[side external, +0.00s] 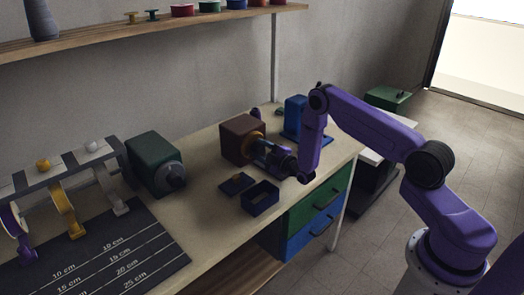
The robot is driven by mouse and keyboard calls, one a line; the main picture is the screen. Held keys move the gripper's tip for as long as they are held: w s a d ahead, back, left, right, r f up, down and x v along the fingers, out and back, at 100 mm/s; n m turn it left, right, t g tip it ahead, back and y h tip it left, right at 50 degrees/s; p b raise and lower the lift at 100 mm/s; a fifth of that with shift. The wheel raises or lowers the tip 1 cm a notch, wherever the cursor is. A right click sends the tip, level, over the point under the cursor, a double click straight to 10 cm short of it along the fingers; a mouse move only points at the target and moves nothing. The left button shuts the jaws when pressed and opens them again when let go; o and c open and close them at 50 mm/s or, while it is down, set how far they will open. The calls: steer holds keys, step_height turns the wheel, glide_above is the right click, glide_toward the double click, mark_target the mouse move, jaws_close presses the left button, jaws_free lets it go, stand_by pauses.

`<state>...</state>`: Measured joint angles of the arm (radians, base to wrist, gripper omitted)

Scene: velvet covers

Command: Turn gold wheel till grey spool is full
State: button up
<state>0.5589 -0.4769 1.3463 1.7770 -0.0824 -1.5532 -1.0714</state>
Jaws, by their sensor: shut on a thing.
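The gold wheel (259,138) is an orange-gold disc on the front of a brown box (236,140) at the back of the bench. My gripper (262,148) reaches in from the right, level, and its fingers are shut at the wheel. The fingers cover part of the wheel, and the exact grip is too small to see. A grey round part (171,178) sits on the front of a green box (148,160) to the left. It may be the grey spool, but I cannot tell, nor how full it is.
A rack (72,160) with purple, gold and grey arms stands at left by a dark marked mat (110,255). A small dark open box (260,196) and a flat dark piece (236,184) lie in front. A blue object (295,115) stands behind my arm. A shelf (150,32) hangs above.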

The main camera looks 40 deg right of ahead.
steer(key=shift+m, duration=0.6)
steer(key=shift+m, duration=0.3)
steer(key=shift+f, duration=0.1)
steer(key=o, duration=1)
steer(key=s, duration=1.2)
